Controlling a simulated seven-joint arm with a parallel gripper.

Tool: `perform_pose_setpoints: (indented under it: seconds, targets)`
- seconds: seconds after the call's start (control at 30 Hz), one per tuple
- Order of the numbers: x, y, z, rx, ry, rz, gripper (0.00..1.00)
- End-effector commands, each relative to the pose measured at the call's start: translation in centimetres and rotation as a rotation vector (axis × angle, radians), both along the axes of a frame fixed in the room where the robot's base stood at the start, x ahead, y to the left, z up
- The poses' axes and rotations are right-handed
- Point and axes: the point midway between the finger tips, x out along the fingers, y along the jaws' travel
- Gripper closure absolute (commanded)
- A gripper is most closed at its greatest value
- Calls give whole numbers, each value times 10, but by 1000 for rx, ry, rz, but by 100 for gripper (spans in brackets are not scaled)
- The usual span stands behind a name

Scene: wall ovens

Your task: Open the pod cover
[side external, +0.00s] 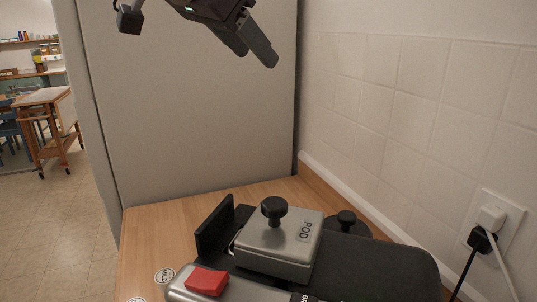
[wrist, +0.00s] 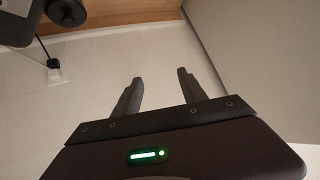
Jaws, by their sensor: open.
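The pod cover (side external: 278,243) is a silver metal block marked "POD" with a round black knob (side external: 274,208) on top. It sits flat on the coffee machine on the wooden counter, next to an upright black plate (side external: 215,230). My gripper (side external: 256,57) is high above and behind the cover, near the top edge of the side external view, and touches nothing. In the wrist view my gripper (wrist: 160,78) has its two fingers apart with nothing between them. A dark round knob (wrist: 68,12) shows at the top left there; I cannot tell which knob it is.
A tiled wall (side external: 420,110) with a plugged outlet (side external: 492,218) bounds the right. A tall grey panel (side external: 190,110) stands behind. Air above the machine is clear.

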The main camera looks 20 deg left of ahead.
Motion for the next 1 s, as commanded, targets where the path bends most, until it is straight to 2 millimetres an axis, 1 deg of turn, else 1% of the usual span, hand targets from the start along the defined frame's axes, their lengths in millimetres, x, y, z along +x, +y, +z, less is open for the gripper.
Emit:
perform_pose_setpoints:
  seconds: [0.03,0.1,0.17,0.2,0.33,0.5,0.6,0.83,0.9,1.0]
  targets:
    - [-12,-11,-6,17,67,-48,51]
    - [-33,-26,-15,47,164,-133,51]
    - [-53,-36,-20,73,236,-210,51]
    - [-65,-43,-23,87,279,-262,51]
    - [-105,-59,-29,137,395,-435,51]
    - [-156,-69,-31,202,512,-666,51]
    - [-152,-67,-39,198,512,-650,51]
    - [-153,-67,-58,199,510,-646,51]
    - [-153,-67,-70,200,512,-645,51]
    - [-152,-67,-79,199,510,-644,51]
